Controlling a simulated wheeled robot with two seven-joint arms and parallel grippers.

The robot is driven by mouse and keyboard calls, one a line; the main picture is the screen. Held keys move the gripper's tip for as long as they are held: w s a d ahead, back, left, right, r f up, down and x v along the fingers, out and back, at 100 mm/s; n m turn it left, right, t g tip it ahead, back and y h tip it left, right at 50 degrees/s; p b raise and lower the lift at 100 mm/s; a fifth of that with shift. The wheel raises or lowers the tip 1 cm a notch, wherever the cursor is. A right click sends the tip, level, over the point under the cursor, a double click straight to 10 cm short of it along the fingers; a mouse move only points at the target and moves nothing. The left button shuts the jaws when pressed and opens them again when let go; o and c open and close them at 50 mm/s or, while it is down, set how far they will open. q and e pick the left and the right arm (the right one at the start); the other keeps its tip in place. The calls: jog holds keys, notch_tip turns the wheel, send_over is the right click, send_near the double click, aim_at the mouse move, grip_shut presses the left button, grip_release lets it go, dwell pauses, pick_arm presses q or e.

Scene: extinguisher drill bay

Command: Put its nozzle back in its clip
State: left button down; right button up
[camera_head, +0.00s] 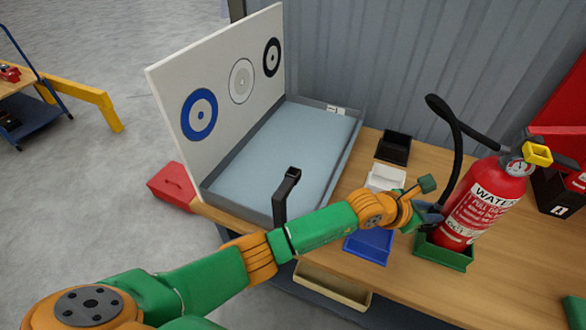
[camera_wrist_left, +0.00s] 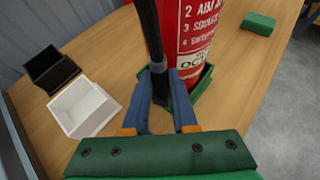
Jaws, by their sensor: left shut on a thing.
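A red water extinguisher (camera_head: 480,205) stands in a green holder (camera_head: 462,258) on the wooden bench. Its black hose (camera_head: 457,140) arches up from the head and drops along the left side. My left gripper (camera_head: 432,214) is beside the body, low on its left. In the left wrist view its two blue fingers (camera_wrist_left: 160,112) are shut on the black nozzle (camera_wrist_left: 160,85), which hangs roughly upright close to the extinguisher (camera_wrist_left: 192,45). A grey band (camera_wrist_left: 158,67) circles it above the fingers; I cannot tell whether this is the clip.
Black (camera_head: 393,147), white (camera_head: 386,179) and blue (camera_head: 369,246) bins stand left of the extinguisher. A blue-grey tray (camera_head: 290,150) with a target board (camera_head: 225,80) is at the back left. A green block (camera_wrist_left: 258,23) lies on the bench, with bare wood around it.

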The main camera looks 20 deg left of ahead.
dwell(0.3)
pick_arm(q)
jog(key=c, duration=0.6)
grip_release()
jog(key=p+v, duration=0.1)
jog(key=v, duration=0.6)
jog(key=shift+s+a, duration=0.1)
